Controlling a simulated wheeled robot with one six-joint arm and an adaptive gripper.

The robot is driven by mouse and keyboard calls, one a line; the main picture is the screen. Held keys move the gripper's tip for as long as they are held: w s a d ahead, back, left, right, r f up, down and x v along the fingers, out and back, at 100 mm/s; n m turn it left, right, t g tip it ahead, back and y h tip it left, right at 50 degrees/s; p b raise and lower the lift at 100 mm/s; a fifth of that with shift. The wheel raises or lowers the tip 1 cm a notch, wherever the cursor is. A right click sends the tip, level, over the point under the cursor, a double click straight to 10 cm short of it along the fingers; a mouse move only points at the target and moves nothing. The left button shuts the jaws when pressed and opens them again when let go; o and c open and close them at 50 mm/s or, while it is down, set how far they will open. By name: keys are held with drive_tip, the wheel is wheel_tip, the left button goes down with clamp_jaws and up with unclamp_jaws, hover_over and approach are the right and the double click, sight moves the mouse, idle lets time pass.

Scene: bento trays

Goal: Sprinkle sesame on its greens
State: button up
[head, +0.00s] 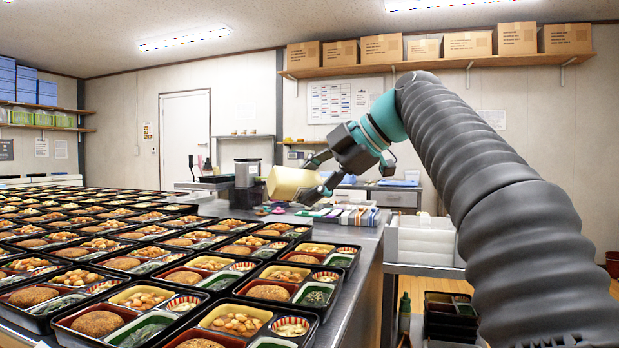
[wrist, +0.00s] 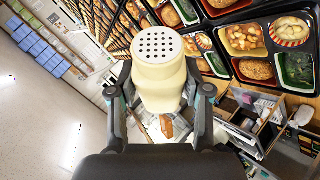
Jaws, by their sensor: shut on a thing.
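My gripper (head: 318,178) is shut on a cream shaker (head: 285,184), which lies nearly on its side in the air with one end to the left. In the wrist view the shaker (wrist: 160,88) stands between both fingers, and its white lid (wrist: 156,43) shows several dark holes. Black bento trays (head: 210,294) fill the steel counter below and to the left. Their greens (head: 314,295) sit in small compartments; greens also show in the wrist view (wrist: 297,68). The greens at the right front look speckled, but I cannot tell with what. The shaker is apart from the trays.
Small colourful items and packets (head: 345,215) lie at the counter's far right end, near a dark machine (head: 246,173). White bins (head: 425,243) stand right of the counter. Cardboard boxes (head: 380,48) line a high shelf. The air above the trays is clear.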

sight(310, 172)
drive_tip(key=shift+s+a+r+n+h+p, duration=0.15)
drive_tip(key=shift+r+n+h+p, duration=0.3)
drive_tip(key=shift+h, duration=0.25)
drive_tip(key=shift+r+n+t+h+p, duration=0.15)
drive_tip(key=shift+n+t+h+p, duration=0.4)
drive_tip(key=shift+h, duration=0.55)
drive_tip(key=h, duration=0.1)
drive_tip(key=n+t+h, duration=0.1)
drive_tip(key=h, duration=0.1)
drive_tip(key=shift+r+n+t, duration=0.2)
drive_tip(key=shift+n+t, duration=0.05)
drive_tip(key=shift+n, duration=0.05)
drive_tip(key=n+t+h, duration=0.1)
drive_tip(key=h, duration=0.1)
drive_tip(key=n+t+h, duration=0.1)
drive_tip(key=h, duration=0.1)
drive_tip(key=shift+r, duration=0.3)
drive_tip(key=shift+r+n+t+h+b, duration=0.15)
drive_tip(key=shift+n+t+h+b, duration=0.2)
drive_tip(key=shift+n+t+h, duration=0.55)
drive_tip(key=shift+r+t+h, duration=0.3)
drive_tip(key=shift+t+h, duration=0.2)
drive_tip(key=shift+h, duration=0.3)
